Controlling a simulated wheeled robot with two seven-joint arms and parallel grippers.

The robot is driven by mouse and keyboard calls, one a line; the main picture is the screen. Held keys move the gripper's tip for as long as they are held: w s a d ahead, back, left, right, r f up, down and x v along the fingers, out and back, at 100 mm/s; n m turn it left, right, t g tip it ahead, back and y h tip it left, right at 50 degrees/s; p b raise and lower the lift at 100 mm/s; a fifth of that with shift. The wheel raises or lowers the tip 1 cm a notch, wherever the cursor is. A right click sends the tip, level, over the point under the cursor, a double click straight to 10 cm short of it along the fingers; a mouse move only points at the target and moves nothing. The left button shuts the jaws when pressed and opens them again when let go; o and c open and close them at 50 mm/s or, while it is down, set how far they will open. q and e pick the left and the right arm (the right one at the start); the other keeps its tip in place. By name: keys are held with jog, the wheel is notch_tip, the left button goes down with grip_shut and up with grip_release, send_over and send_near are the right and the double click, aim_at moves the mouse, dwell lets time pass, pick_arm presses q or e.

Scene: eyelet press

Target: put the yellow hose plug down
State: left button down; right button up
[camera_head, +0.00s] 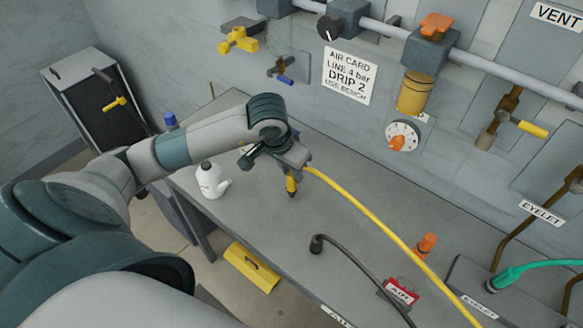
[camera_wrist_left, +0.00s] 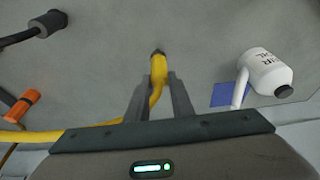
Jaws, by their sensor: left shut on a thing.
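The yellow hose plug (camera_head: 291,183) hangs under my left gripper (camera_head: 290,172) in the head view, above the grey bench (camera_head: 330,215). Its dark tip points down; I cannot tell whether it touches the bench. In the left wrist view the yellow hose plug (camera_wrist_left: 158,68) sits between the two fingers of my left gripper (camera_wrist_left: 160,90), which is shut on it. The yellow hose (camera_head: 370,215) runs from it to the lower right, and also trails left in the wrist view (camera_wrist_left: 40,136). My right gripper is not in view.
A white oil bottle (camera_head: 209,181) stands left of the gripper, near a blue patch (camera_wrist_left: 232,95). A black hose end (camera_head: 317,243), an orange plug (camera_head: 427,245) and a red AIR tag (camera_head: 400,291) are to the right. Bare bench lies between. A yellow toolbox (camera_head: 250,267) is on the floor.

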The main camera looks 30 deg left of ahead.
pick_arm(q)
jog(key=shift+f+b, duration=0.2)
jog(key=shift+b, duration=0.15)
jog(key=c, duration=1.5)
grip_release()
jog(key=shift+r, duration=0.1)
jog(key=shift+c, duration=0.2)
jog(key=shift+r, duration=0.1)
jog(key=shift+r+p, duration=0.1)
jog(key=shift+p, duration=0.3)
jog(key=shift+r+b, duration=0.15)
jog(key=shift+b, duration=0.15)
jog(key=b+v, duration=0.4)
jog(key=v, duration=0.7)
jog(key=shift+r, duration=0.3)
